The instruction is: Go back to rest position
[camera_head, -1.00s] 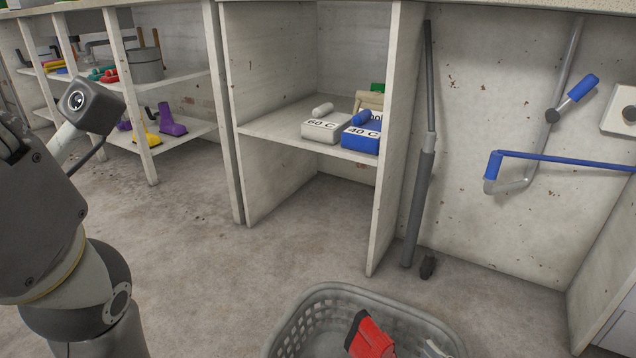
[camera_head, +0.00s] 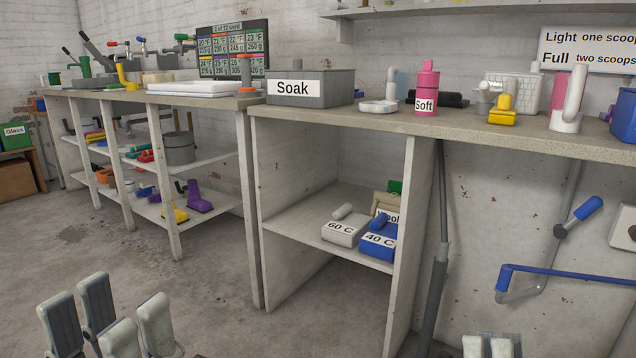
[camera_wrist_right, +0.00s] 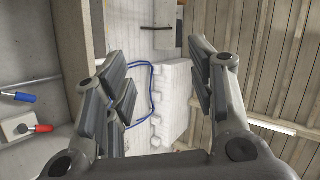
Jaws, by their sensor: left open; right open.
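My left gripper (camera_head: 108,318) shows at the lower left of the head view. Its grey finger pads point up and stand apart, with nothing between them. My right gripper (camera_head: 488,346) shows only as pale fingertips at the bottom edge, right of the middle. In the right wrist view my right gripper (camera_wrist_right: 163,88) is open, with an empty gap between its dark fingers. Both grippers are clear of the counter and shelves.
A counter (camera_head: 470,130) holds a grey Soak box (camera_head: 310,89), a pink Soft bottle (camera_head: 427,88) and other items. Below are 60 C (camera_head: 342,228) and 40 C (camera_head: 379,240) boxes. A blue bar (camera_head: 570,273) crosses the right bay. Floor at left is open.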

